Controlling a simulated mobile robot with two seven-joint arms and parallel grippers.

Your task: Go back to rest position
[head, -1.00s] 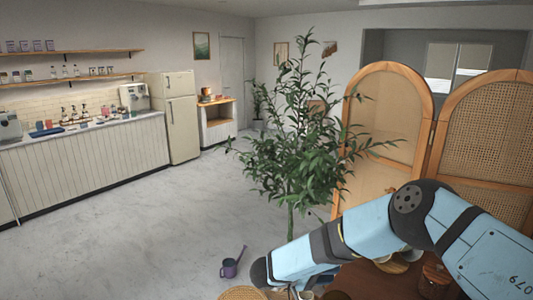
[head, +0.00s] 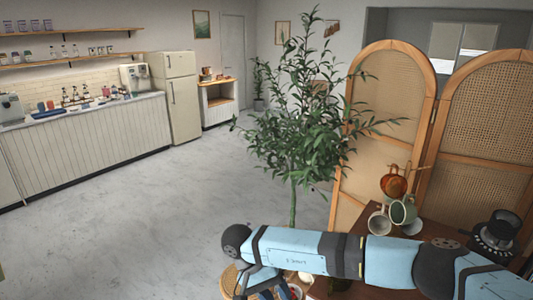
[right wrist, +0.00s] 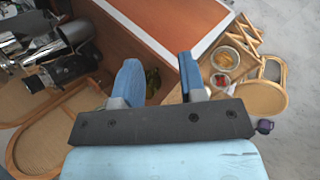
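My right arm crosses the lower right of the head view, low over the brown cart (head: 435,212). Its gripper (head: 262,285) is at the bottom edge, partly cut off. In the right wrist view the two blue fingers of my right gripper (right wrist: 160,75) are apart with nothing held between them. Beyond them is the cart's brown side panel (right wrist: 115,60). My left gripper is in neither view.
Orange (head: 393,187), green (head: 404,211) and white (head: 379,223) mugs hang by the cane screen (head: 382,120). A black machine (head: 495,235) stands on the cart. A plant (head: 297,130) stands beyond my arm.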

